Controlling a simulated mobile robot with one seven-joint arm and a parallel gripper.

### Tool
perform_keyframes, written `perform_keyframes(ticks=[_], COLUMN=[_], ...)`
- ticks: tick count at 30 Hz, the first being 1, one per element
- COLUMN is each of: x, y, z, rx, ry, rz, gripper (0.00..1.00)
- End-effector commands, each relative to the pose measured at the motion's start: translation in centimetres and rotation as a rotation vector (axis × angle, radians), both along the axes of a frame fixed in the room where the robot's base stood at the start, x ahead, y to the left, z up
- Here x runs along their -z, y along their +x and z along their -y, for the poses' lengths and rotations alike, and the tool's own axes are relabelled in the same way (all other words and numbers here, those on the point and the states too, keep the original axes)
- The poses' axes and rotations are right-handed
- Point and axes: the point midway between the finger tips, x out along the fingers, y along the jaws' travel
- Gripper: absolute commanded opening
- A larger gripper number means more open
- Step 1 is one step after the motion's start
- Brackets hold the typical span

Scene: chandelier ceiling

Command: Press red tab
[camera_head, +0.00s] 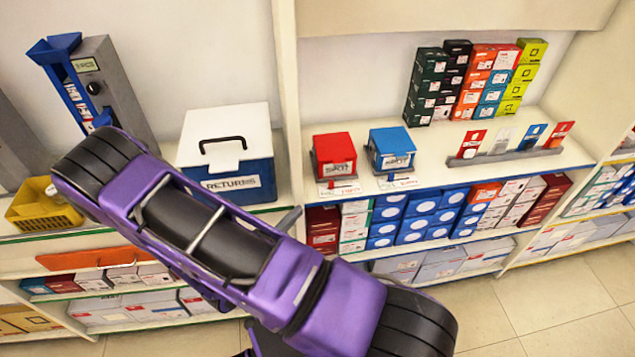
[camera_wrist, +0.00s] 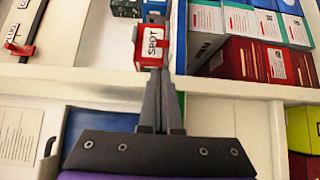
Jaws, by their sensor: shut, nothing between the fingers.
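In the head view a red upright card or tab (camera_head: 470,143) stands at the left end of a grey holder on the right shelf. A red box (camera_head: 334,155) with a "SPOT" label sits further left on that shelf. In the wrist view a red piece with a white "SPOT" label (camera_wrist: 152,46) lies just beyond my gripper (camera_wrist: 157,75). A small red part (camera_wrist: 18,47) is on a dark bar at the upper left. My gripper is shut and empty; contact with the labelled piece cannot be told.
A blue box (camera_head: 389,150) stands beside the red box. A white-lidded returns box (camera_head: 228,150), yellow basket (camera_head: 43,206) and grey-blue device (camera_head: 95,85) are at left. Floor (camera_head: 560,300) is clear at lower right.

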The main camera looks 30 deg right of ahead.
Motion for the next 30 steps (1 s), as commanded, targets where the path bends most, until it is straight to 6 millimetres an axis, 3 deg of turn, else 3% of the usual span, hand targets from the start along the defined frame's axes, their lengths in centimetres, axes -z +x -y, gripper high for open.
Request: perform_keyframes(ticks=[13,24,30], x=[0.0,0.0,0.0], y=[0.3,3.3,4.5], z=[0.6,6.2,8.2], rx=[0.001,0.002,0.0], ry=[-0.001,-0.001,0.0], rz=[0.0,0.0,0.001], gripper=[0.0,0.0,0.0])
